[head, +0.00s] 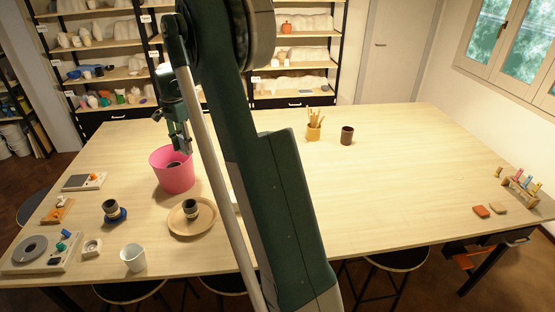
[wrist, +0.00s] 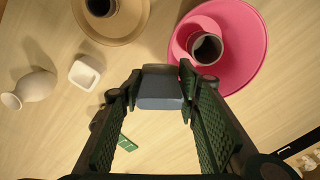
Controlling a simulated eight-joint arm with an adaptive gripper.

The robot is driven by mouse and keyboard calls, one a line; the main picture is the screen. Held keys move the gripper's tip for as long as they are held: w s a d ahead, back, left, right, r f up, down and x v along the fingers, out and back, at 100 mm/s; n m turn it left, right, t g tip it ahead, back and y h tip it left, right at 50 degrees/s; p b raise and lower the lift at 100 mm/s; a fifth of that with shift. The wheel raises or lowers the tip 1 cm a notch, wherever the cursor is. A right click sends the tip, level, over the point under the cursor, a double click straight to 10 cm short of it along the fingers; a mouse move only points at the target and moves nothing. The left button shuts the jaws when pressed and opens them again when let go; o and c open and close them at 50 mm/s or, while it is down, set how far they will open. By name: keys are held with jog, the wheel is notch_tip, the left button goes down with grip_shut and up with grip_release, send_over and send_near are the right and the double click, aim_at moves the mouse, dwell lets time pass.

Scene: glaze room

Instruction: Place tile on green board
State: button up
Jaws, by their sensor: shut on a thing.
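My gripper (wrist: 161,82) is shut on a blue-grey tile (wrist: 160,92), held between its fingertips in the wrist view. In the head view my gripper (head: 181,148) hangs above the far rim of the pink bucket; the tile cannot be made out there. A small flat green piece (wrist: 127,143) lies on the table in the wrist view, between the fingers and partly hidden by the left one. I cannot tell whether it is the green board. No green board shows clearly in the head view, where my arm hides the table's middle.
The pink bucket (head: 173,178) holds a dark cup. A round wooden plate (head: 178,228) carries another cup. A white vase (wrist: 36,88) and white square dish (wrist: 86,72) lie near the plate. The right table area is mostly clear.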

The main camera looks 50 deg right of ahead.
jog(key=s+d+m, duration=0.3)
jog(key=s+d, duration=0.3)
jog(key=d, duration=0.8)
jog(key=s+d+m, duration=0.3)
jog(key=s+d, duration=0.2)
jog(key=d, duration=0.8)
jog(key=s+d+m, duration=0.3)
jog(key=s+d, duration=0.3)
jog(key=d, duration=0.8)
notch_tip(320, 180, down, 11)
jog(key=shift+f+p, duration=0.2)
jog(key=shift+p, duration=0.1)
jog(key=shift+f, duration=3.15)
jog(key=shift+f, duration=0.1)
jog(key=shift+f+p, duration=0.35)
jog(key=shift+f, duration=1.45)
jog(key=shift+f, duration=0.1)
